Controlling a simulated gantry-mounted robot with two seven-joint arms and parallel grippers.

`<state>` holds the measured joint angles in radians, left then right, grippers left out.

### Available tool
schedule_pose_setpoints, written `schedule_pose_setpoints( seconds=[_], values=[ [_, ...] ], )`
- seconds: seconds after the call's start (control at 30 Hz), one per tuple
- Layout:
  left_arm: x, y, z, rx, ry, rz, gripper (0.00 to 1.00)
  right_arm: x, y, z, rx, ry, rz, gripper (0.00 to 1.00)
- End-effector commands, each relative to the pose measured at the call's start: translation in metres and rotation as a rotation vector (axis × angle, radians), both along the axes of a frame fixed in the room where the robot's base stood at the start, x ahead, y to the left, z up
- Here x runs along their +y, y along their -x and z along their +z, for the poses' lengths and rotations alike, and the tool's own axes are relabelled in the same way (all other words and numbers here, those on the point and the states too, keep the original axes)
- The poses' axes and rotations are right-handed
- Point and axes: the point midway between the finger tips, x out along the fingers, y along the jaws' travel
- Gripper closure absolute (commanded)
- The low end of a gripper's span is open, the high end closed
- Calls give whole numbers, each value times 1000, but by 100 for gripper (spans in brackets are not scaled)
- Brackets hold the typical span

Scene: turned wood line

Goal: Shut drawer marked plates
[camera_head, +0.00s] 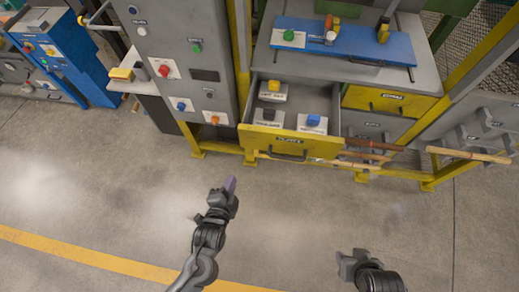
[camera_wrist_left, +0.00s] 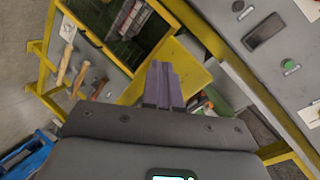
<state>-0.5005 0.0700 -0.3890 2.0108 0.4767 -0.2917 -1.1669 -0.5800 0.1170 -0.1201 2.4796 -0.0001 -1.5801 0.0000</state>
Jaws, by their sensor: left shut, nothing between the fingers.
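The drawer marked plates (camera_head: 268,138) is pulled open in the head view, with its yellow front and dark handle facing me. Inside are small blocks with yellow, dark and blue tops. My left gripper (camera_head: 231,184) is shut and empty, apart from the drawer, in front of it and to its left. In the left wrist view its purple fingers (camera_wrist_left: 162,80) are together, with a yellow panel (camera_wrist_left: 190,62) beyond; I cannot tell if that is the drawer front. My right gripper (camera_head: 347,264) is low in the head view, far from the drawer; its finger opening is unclear.
A grey control cabinet (camera_head: 185,50) stands left of the drawer. A closed yellow drawer (camera_head: 390,101) is to its right. Wooden-handled tools (camera_head: 470,155) stick out at the right near the yellow frame. A blue tray (camera_head: 340,42) lies on the bench top. The floor in front is clear.

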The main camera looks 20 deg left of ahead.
Motion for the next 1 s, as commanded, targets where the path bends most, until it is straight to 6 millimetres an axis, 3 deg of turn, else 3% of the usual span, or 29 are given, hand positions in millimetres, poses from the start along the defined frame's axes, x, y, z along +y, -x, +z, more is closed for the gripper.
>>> schedule_pose_setpoints(
  seconds=[0.2, 0.47, 0.67, 1.0],
  values=[
    [-38, 0, -1, -206, -342, -28, 100, 0, 0, 7, 0, -2, -2, 57],
    [-80, 1, 9, -331, -519, -51, 100, 0, 0, 11, 0, -1, -1, 57],
    [-83, -15, 9, -343, -529, -53, 100, -1, 0, 7, 0, 4, 3, 57],
    [-76, -75, 9, -343, -527, -52, 100, -2, 0, -6, 1, 7, 5, 57]
  ],
)
